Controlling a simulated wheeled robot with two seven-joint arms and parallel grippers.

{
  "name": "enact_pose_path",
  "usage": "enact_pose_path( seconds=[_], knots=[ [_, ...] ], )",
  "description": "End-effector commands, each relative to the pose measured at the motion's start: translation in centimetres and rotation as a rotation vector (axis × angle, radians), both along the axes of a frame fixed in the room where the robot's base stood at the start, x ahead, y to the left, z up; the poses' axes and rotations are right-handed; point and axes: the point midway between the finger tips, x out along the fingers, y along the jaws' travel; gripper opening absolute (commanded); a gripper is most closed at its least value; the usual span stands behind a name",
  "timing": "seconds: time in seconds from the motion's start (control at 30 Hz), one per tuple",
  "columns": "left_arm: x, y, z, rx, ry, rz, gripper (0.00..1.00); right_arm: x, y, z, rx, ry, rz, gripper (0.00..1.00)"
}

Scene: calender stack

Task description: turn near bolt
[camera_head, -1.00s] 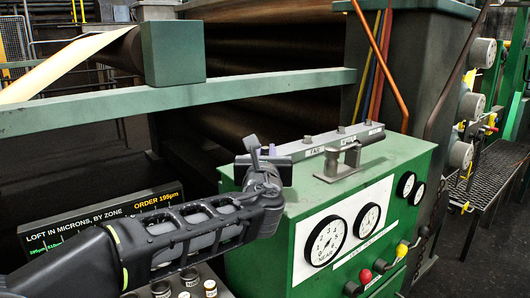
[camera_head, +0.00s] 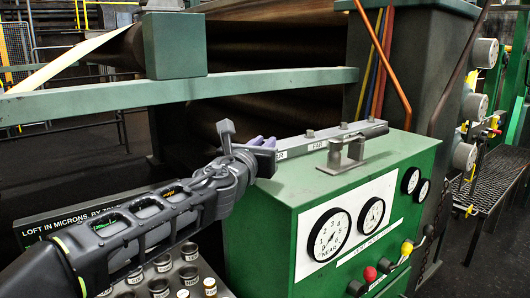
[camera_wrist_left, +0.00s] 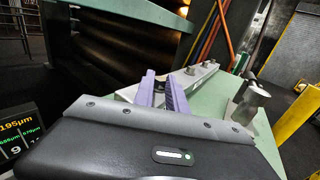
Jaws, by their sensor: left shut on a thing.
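A grey bar (camera_head: 330,139) with several upright bolts lies along the back of the green cabinet top (camera_head: 300,185). My left gripper (camera_head: 263,142) is at the bar's near, left end, its purple fingers down at the bar. The left wrist view shows the two purple fingers (camera_wrist_left: 161,88) closed around the near end, with a dark piece between them that seems to be the near bolt. The fingers mostly hide that bolt. Other bolts (camera_wrist_left: 190,70) stand free farther along the bar. My right gripper is in neither view.
A grey metal handle (camera_head: 343,154) stands on the cabinet top, right of the gripper. Round gauges (camera_head: 328,234) and coloured knobs (camera_head: 370,274) are on the cabinet front. Several small labelled cups (camera_head: 188,275) stand below my left arm. A green rail (camera_head: 180,95) crosses behind.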

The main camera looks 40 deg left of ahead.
Motion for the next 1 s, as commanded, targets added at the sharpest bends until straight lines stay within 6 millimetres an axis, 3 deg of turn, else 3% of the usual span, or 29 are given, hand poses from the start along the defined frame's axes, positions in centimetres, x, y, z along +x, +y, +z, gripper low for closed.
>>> enact_pose_path(
  seconds=[0.23,0.27,0.5,0.83,1.0],
  knots=[
    [0.0,0.0,0.0,0.001,0.001,-0.001,0.0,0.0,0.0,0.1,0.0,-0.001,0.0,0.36],
    [0.0,0.0,0.0,0.001,0.001,-0.001,0.19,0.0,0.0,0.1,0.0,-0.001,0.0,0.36],
    [0.0,0.0,0.0,0.001,0.001,-0.001,0.38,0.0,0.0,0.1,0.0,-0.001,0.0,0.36],
    [-0.2,-0.1,0.0,0.0,0.001,0.0,0.39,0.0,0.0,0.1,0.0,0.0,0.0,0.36],
    [-1.9,-0.5,0.1,-0.001,0.0,0.002,0.39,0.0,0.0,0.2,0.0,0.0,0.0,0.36]
  ],
)
